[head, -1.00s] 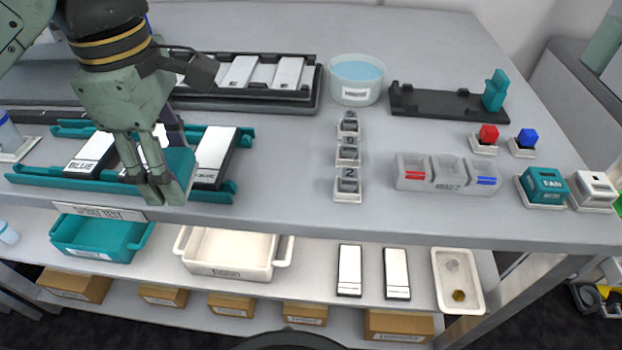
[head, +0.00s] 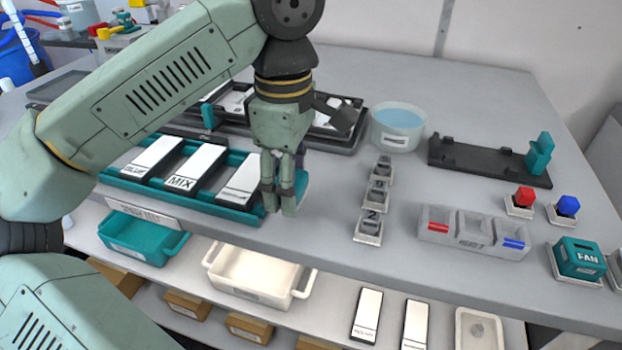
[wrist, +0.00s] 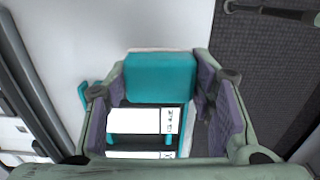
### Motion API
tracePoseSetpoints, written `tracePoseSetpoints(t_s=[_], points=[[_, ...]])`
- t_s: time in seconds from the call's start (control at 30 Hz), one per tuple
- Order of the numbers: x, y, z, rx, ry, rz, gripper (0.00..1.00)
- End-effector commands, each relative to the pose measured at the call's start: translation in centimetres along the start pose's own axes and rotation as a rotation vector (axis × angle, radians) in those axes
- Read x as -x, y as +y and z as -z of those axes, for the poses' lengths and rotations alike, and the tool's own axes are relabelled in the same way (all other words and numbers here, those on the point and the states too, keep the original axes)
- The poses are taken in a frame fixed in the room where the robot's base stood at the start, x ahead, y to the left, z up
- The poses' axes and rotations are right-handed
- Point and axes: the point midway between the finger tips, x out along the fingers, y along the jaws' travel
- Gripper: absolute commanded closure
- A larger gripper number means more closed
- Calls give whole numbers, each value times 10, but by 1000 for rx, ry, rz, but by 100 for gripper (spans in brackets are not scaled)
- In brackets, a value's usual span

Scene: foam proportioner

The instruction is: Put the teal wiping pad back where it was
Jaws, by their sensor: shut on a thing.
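The teal wiping pad (wrist: 160,77) is between the fingers of my gripper (wrist: 165,105) in the wrist view, with a pale layer along its far edge. In the head view my gripper (head: 283,205) points down, shut on the pad (head: 302,183), which is mostly hidden behind the fingers. They are just right of the teal tray (head: 228,211) that holds white-topped blocks marked BLUE (head: 151,156) and MIX (head: 194,166) and a third one (head: 242,180). I cannot tell whether the pad touches the bench.
Beyond are a dark rack (head: 480,160) and a grey three-part bin (head: 474,240). Bare bench (head: 320,240) lies between gripper and numbered blocks.

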Motion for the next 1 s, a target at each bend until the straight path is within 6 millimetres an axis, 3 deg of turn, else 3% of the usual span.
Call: tracePoseSetpoints(t_s=[0.13,0.4,0.63,1.0], points=[[0,24,-11,1,2,0,77],[-3,42,-19,1,2,0,77],[-37,40,-18,2,0,0,77],[-44,40,-18,2,1,-1,77]])
